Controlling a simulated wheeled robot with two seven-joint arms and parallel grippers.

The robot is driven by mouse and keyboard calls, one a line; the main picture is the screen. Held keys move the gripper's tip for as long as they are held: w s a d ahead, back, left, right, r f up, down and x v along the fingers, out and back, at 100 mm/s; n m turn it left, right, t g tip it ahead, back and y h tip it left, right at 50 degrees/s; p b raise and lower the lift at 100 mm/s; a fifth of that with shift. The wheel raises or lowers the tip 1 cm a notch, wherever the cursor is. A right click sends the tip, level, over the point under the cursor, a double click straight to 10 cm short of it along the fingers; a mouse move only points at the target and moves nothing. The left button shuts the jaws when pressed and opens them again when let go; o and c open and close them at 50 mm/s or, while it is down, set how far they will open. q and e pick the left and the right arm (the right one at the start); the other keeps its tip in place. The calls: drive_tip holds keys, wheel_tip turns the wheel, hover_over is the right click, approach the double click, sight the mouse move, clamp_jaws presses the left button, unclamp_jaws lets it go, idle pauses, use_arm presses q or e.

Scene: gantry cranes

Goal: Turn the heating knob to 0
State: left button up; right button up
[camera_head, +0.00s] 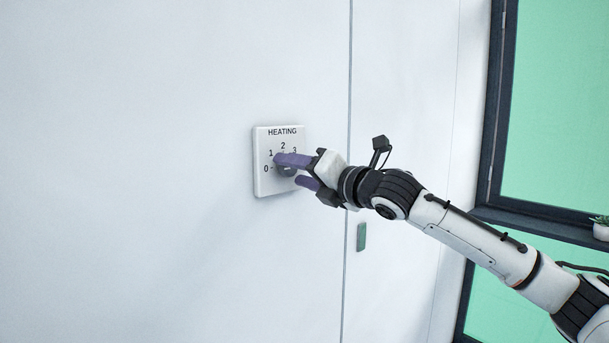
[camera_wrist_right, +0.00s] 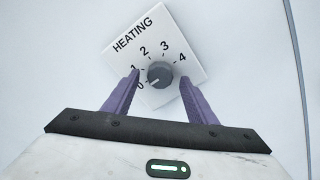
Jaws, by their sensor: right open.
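The heating knob (camera_wrist_right: 160,74) is a small dark grey round knob on a white square panel (camera_wrist_right: 187,46) marked HEATING with numbers 0 to 4. A pale mark on the knob seems to point to the lower left, close to the 0. In the head view the knob (camera_head: 287,171) is partly hidden by my fingers, and the panel (camera_head: 263,184) is on the white wall. My right gripper (camera_head: 288,169) is open, with its purple fingers on either side of the knob. In the right wrist view a gap shows between each finger and the knob. My left gripper is out of view.
A small green plate (camera_head: 361,237) is on the wall below and right of the panel. The wall left of the panel is bare.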

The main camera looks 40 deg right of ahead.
drive_tip(key=s+b, duration=0.3)
drive_tip(key=s, duration=0.7)
drive_tip(key=shift+d, duration=0.35)
drive_tip(key=w+a+f+m+g+y, duration=0.15)
drive_tip(key=a+f, duration=0.25)
drive_tip(key=f, duration=0.5)
drive_tip(key=w+a+f+m+g+y, duration=0.1)
drive_tip(key=w+a+f+m+y, duration=0.15)
drive_tip(key=a+f, duration=0.45)
drive_tip(key=s+a+f+m+g, duration=0.1)
drive_tip(key=a+f+m, duration=0.15)
drive_tip(key=f, duration=0.75)
drive_tip(key=s+a+f+m+g, duration=0.15)
drive_tip(key=f+m, duration=0.25)
drive_tip(key=f, duration=0.6)
drive_tip(key=s+a+f+m+g+h, duration=0.1)
drive_tip(key=s+a+f+m, duration=0.2)
drive_tip(key=s+f, duration=0.6)
drive_tip(key=s+a+f+m+g+h, duration=0.1)
drive_tip(key=s+a+f+m+g, duration=0.1)
drive_tip(key=s+f+m, duration=0.5)
drive_tip(key=s+a+f+m+g, duration=0.1)
drive_tip(key=s+a+f+m, duration=0.3)
drive_tip(key=s+f, duration=0.6)
wheel_tip(320, 180, down, 3)
drive_tip(key=shift+s+m+g+h, duration=0.3)
drive_tip(key=shift+s+m+h, duration=0.1)
drive_tip(key=shift+m, duration=0.35)
